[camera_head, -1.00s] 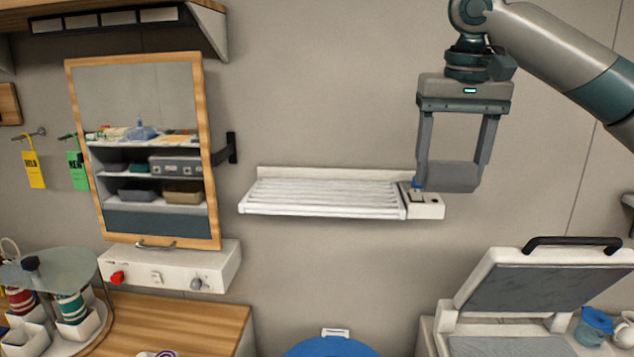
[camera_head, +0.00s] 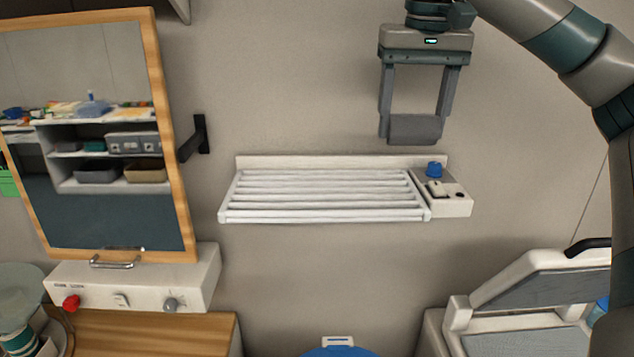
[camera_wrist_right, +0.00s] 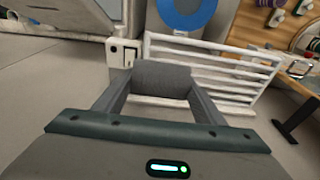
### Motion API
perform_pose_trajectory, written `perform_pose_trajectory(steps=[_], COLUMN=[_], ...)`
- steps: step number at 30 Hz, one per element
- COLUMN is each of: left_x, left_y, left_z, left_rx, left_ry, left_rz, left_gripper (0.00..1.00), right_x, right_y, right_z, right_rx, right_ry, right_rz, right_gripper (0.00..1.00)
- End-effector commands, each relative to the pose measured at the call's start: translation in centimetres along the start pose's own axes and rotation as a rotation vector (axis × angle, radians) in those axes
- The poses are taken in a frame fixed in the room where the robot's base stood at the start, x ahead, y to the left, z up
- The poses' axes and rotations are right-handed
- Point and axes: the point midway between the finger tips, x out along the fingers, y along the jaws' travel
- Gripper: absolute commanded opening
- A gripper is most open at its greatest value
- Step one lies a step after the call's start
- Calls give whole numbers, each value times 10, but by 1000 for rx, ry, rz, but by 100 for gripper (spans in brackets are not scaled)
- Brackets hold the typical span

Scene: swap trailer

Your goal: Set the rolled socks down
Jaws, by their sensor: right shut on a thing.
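The rolled socks (camera_head: 414,130) are a dark grey bundle held between the two fingertips of my right gripper (camera_head: 414,115). The gripper is shut on them and points down. My left gripper is not in view.
The slats are bare. A white hinged press-like unit (camera_head: 530,285) is at lower right, and a blue round thing (camera_head: 338,352) at the bottom.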

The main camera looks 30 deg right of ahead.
Motion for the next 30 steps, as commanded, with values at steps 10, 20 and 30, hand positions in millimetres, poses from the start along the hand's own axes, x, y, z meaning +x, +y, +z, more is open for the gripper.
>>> perform_pose_trajectory(steps=[10,20,30], left_x=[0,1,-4], left_y=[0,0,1], left_z=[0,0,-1], left_rx=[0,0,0], left_ry=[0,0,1], left_rz=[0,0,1], left_gripper=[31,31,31], right_x=[0,15,46], right_y=[0,-23,-70], right_z=[0,-3,-9], right_rx=[0,-4,-4], right_ry=[0,-2,-5], right_rz=[0,2,1], right_gripper=[42,42,42])
